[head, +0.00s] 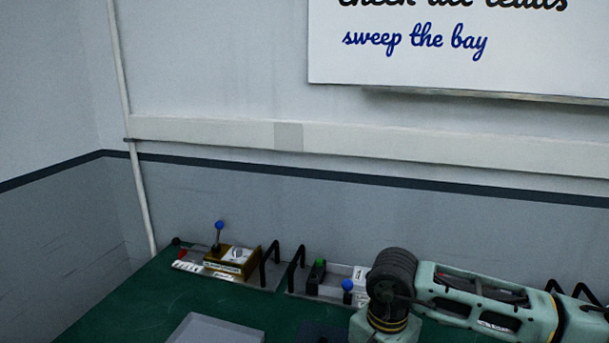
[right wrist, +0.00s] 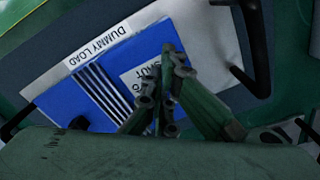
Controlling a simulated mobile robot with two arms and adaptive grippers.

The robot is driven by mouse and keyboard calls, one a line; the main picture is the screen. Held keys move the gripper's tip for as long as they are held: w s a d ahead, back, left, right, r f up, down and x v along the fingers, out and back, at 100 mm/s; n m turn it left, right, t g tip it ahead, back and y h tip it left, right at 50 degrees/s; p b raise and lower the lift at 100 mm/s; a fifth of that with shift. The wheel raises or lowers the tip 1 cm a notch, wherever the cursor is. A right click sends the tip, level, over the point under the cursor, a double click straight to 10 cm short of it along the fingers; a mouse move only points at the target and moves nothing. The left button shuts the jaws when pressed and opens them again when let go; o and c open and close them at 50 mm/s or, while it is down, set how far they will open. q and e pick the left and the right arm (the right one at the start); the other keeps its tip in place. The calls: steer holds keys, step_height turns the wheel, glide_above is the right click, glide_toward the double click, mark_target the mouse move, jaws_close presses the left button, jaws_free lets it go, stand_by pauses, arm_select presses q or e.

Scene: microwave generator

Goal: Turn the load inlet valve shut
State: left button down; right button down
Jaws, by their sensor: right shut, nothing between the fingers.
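In the right wrist view, a blue box (right wrist: 65,100) with dark slots sits on a grey plate (right wrist: 200,20) with a "DUMMY LOAD" label (right wrist: 103,44). A second white label (right wrist: 135,78) on the box is partly covered by my fingers, and it seems to read "SHUT". My right gripper (right wrist: 173,62) is shut and empty, with its fingers over the box. I cannot tell whether it touches anything. The load inlet valve itself cannot be made out; the fingers may hide it. My left gripper is not in view.
In the head view, a brass box (head: 228,262) with a blue-knobbed lever (head: 219,236) stands on the green bench (head: 125,308). Black handles (head: 270,262) stand up near it. A blue knob (head: 347,285) is beside my right arm. A grey panel (head: 210,330) lies at the front.

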steer(key=shift+s+f, duration=0.35)
steer(key=shift+f, duration=0.2)
steer(key=shift+w+d+b, duration=0.2)
steer(key=shift+b, duration=0.15)
stand_by(0.3)
steer(key=shift+w+a+b, duration=0.1)
steer(key=shift+w+b, duration=0.25)
steer(key=shift+b, duration=2.45)
steer(key=shift+a, duration=0.1)
steer(key=shift+a+b, duration=0.15)
steer(key=shift+b, duration=0.25)
step_height(320, 180, up, 6)
steer(key=p, duration=0.3)
steer(key=shift+a+r, duration=0.15)
steer(key=shift+r, duration=0.1)
